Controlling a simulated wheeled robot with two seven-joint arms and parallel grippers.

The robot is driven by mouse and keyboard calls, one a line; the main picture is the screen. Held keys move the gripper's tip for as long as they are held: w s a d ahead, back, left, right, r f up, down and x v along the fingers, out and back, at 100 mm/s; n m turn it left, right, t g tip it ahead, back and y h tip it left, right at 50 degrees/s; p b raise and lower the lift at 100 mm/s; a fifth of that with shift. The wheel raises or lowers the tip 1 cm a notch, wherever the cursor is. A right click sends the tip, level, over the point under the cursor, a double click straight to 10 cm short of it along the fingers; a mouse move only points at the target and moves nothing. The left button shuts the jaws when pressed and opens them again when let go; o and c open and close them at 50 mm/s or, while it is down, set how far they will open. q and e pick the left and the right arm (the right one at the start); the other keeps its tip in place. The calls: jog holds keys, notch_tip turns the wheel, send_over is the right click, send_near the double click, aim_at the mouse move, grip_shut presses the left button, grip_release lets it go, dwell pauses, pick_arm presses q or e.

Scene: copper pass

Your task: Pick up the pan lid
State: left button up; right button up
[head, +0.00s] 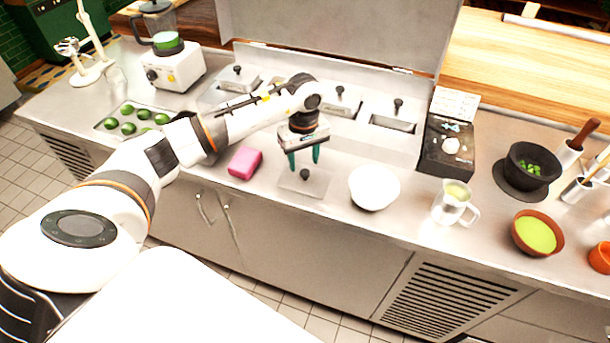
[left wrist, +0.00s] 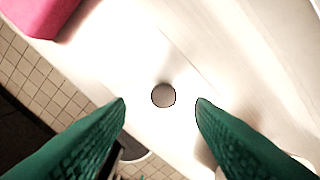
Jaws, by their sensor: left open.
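The pan lid (head: 318,186) is a flat metal plate with a dark round knob (head: 305,174), lying on the steel counter near its front edge. In the left wrist view the knob (left wrist: 163,95) shows from above, centred between the fingertips. My left gripper (head: 303,163) points down just above the lid with its green fingers spread on either side of the knob. It is open and holds nothing. In the left wrist view the left gripper's fingertips (left wrist: 161,103) show apart. The lid's outline is washed out there. My right gripper is out of view.
A pink block (head: 245,162) lies left of the lid and a white bowl (head: 374,188) stands right of it. Behind is a steel unit with lidded pans (head: 341,101).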

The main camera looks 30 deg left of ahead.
aim_at(305, 172)
pick_arm(q)
jog(key=f+p, duration=0.1)
jog(key=f, duration=0.3)
jog(key=shift+w, duration=0.2)
jog(key=c, duration=1.1)
grip_shut()
jog(key=shift+r, duration=0.15)
